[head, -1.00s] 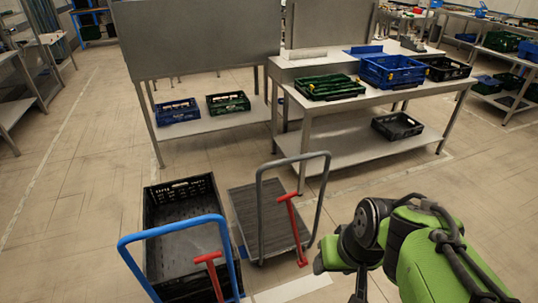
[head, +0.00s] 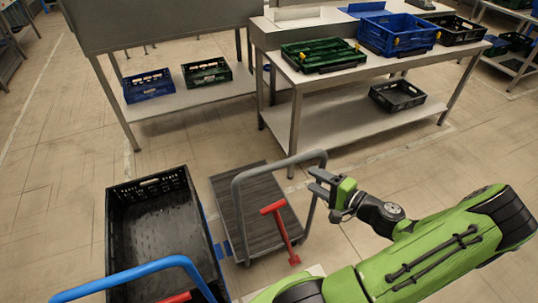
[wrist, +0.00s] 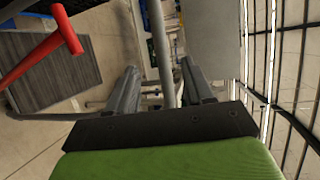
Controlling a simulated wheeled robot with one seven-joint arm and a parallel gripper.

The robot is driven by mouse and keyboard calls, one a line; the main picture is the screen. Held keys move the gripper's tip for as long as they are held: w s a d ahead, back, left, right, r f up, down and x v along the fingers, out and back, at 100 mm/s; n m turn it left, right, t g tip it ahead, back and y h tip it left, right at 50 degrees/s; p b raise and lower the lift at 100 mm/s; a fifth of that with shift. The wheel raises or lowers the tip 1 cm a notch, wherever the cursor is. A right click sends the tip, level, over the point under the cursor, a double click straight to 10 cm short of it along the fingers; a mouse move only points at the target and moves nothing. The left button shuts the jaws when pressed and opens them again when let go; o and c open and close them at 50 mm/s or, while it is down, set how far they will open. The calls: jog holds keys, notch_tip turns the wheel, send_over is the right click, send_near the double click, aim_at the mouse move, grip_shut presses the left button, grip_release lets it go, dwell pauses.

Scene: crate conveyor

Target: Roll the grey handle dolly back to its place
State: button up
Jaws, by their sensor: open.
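The grey handle dolly (head: 258,215) stands on the floor in the middle of the head view, with a dark ribbed deck and a bent grey tube handle (head: 236,192). A red T-shaped bar (head: 280,228) rises at its near side. My gripper (head: 314,182) is open at the right upright of the grey handle. In the wrist view the grey tube (wrist: 165,60) runs between the two open fingers (wrist: 160,88). The fingers look apart from it on both sides. The dolly deck (wrist: 50,75) and red bar (wrist: 42,52) show at the left there.
A blue-handled dolly (head: 140,275) carrying a black crate (head: 112,225) stands close at the left. A steel table (head: 300,82) with green and blue crates is behind.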

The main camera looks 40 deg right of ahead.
jog(key=w+a+f+b, duration=0.1)
jog(key=w+f, duration=0.1)
jog(key=w, duration=1.2)
jog(key=shift+w+a+f+b, duration=0.15)
jog(key=shift+a+f+b, duration=0.2)
jog(key=shift+a, duration=0.05)
grip_shut()
